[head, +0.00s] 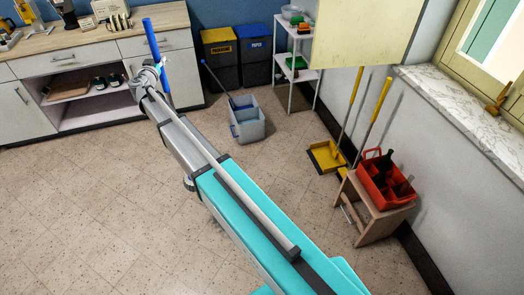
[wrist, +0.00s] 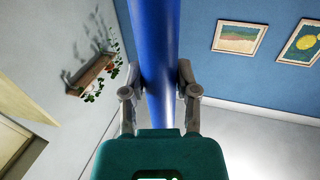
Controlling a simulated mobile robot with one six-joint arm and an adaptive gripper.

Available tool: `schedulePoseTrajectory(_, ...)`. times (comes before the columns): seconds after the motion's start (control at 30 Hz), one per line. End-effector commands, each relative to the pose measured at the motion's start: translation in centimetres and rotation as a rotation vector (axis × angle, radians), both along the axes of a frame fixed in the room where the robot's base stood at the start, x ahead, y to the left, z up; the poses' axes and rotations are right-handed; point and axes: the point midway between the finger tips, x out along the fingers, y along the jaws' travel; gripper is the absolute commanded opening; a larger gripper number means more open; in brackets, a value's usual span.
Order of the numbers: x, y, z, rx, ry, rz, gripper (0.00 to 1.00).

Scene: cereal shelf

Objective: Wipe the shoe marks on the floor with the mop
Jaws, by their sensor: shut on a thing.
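My gripper (head: 153,74) is shut on a blue pole (head: 151,38), which looks like the mop's handle. In the wrist view the pole (wrist: 160,25) passes between the two fingers of my gripper (wrist: 160,75). The pole stands nearly upright, slightly tilted, in front of the counter. The mop head does not show in either view. The floor (head: 75,205) is beige speckled tile; I cannot make out clear shoe marks on it.
A grey bucket (head: 248,130) with a blue-handled tool stands right of my arm. Yellow and blue bins (head: 222,70), a white shelf rack (head: 292,60), a yellow dustpan (head: 325,156) and a stool (head: 372,222) with a red caddy line the right. The floor at left is clear.

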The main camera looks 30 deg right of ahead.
Motion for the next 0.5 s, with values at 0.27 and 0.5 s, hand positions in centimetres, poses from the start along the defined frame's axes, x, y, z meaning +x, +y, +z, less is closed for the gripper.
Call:
schedulePoseTrajectory(0.27,-0.1,-1.0,-0.1,-0.001,-0.001,-0.012,0.0)
schedulePoseTrajectory(0.5,-1.1,-2.2,-1.4,-0.001,0.0,-0.037,0.0)
